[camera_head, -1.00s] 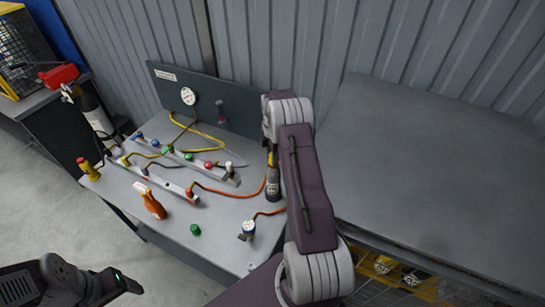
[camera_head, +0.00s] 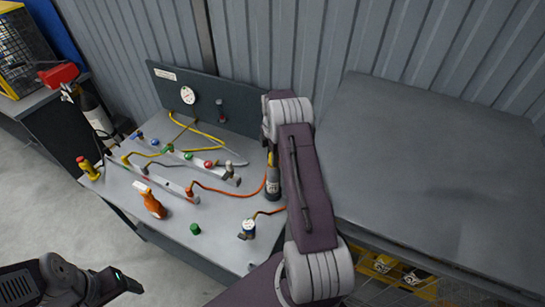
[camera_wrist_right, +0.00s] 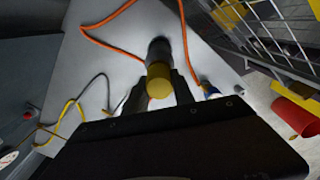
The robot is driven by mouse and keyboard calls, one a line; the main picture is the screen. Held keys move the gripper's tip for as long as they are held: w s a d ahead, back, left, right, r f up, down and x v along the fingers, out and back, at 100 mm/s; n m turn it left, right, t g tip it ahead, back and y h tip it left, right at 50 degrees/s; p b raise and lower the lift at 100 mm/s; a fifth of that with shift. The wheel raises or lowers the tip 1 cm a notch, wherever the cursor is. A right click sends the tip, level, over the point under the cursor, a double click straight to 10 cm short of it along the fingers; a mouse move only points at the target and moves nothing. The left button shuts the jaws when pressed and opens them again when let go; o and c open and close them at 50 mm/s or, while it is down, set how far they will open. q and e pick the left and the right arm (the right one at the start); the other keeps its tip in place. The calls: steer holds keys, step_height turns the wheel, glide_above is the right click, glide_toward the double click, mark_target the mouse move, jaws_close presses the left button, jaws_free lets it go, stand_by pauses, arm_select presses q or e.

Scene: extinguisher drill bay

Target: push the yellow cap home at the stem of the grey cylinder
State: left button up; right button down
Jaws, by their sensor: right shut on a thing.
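The grey cylinder (camera_head: 272,187) stands upright on the bench, partly hidden by my right arm. The yellow cap (camera_wrist_right: 158,82) shows in the right wrist view in line with the end of the cylinder (camera_wrist_right: 158,52). A yellow strip of it also shows above the cylinder in the head view. My right gripper (camera_wrist_right: 158,88) has a finger on each side of the cap and is shut on it. I cannot tell whether a gap is left between cap and stem. My left gripper (camera_head: 126,283) hangs at the lower left, away from the bench; its jaws are unclear.
Orange hoses run close to the cylinder. A small gauge (camera_head: 248,228), a green cap (camera_head: 195,229) and an orange spray bottle (camera_head: 153,205) stand on the bench. Rails with coloured knobs lie behind. A bare grey tabletop (camera_head: 430,170) is at right.

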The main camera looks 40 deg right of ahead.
steer(key=shift+f, duration=0.5)
steer(key=c, duration=1)
jaws_free()
steer(key=shift+r+b, duration=0.1)
steer(key=shift+b, duration=0.25)
step_height(320, 180, up, 8)
steer(key=b, duration=0.2)
steer(key=shift+b, duration=0.3)
steer(key=shift+r, duration=0.5)
